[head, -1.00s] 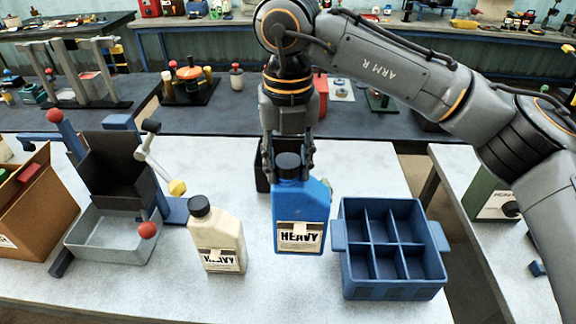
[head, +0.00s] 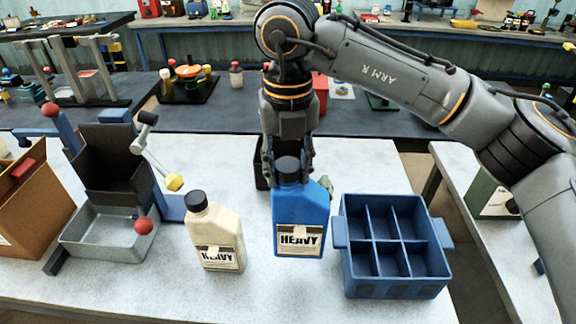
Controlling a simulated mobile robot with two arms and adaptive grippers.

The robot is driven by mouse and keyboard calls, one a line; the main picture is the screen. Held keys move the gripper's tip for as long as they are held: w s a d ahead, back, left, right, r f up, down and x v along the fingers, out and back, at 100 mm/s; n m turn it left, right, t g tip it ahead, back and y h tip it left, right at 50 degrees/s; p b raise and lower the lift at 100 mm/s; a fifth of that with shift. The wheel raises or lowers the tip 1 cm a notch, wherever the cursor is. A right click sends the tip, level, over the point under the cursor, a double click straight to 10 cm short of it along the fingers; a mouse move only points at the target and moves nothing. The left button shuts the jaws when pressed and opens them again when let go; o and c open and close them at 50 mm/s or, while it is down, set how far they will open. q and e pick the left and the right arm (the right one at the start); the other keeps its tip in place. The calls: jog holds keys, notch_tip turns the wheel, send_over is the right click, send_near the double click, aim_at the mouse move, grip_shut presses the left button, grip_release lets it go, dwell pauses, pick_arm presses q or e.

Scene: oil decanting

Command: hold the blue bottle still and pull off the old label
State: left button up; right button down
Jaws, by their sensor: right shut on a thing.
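The blue bottle (head: 300,208) stands upright on the pale table with a black cap. On its front is a white label (head: 300,240) reading "HEAVY", with a paler patch at its upper middle. My right gripper (head: 288,172) comes down from above and behind the bottle. It is shut on the bottle's upper part, with its fingers on either side near the cap; the fingertips are partly hidden by the bottle. My left gripper is not in view.
A cream bottle (head: 214,228) with a black cap and a "HEAVY" label stands left of the blue one. A blue divided crate (head: 396,284) stands close on the right. A metal tray stand (head: 100,250) and cardboard box (head: 48,214) are at the left. The table's front is clear.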

aim_at(288, 210)
jog(key=shift+f+b, duration=4.2)
jog(key=shift+f, duration=0.9)
